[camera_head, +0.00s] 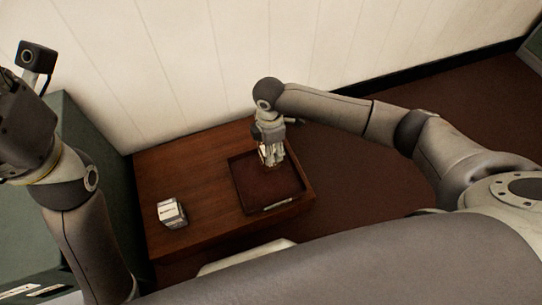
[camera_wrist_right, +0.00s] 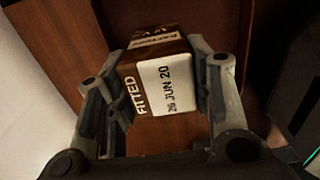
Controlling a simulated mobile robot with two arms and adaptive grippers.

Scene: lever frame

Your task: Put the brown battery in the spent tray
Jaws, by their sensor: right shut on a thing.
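The brown battery (camera_wrist_right: 158,75) shows in the right wrist view, with a white label reading "26 JUN 20" and the word "FITTED" on its brown part. My right gripper (camera_wrist_right: 160,95) is shut on it, one finger on each side. In the head view my right gripper (camera_head: 271,158) is over the back part of a dark brown tray (camera_head: 241,190), which has a pale label on its front edge. The battery is mostly hidden by the fingers there. I cannot tell whether it touches the tray floor. My left gripper's fingers are not visible.
The tray sits on the right of a wooden table (camera_head: 205,195). A small white-topped block (camera_head: 171,213) stands on the table to the left, clear of the tray. A pale wall (camera_head: 190,70) rises behind. The wood between block and tray is free.

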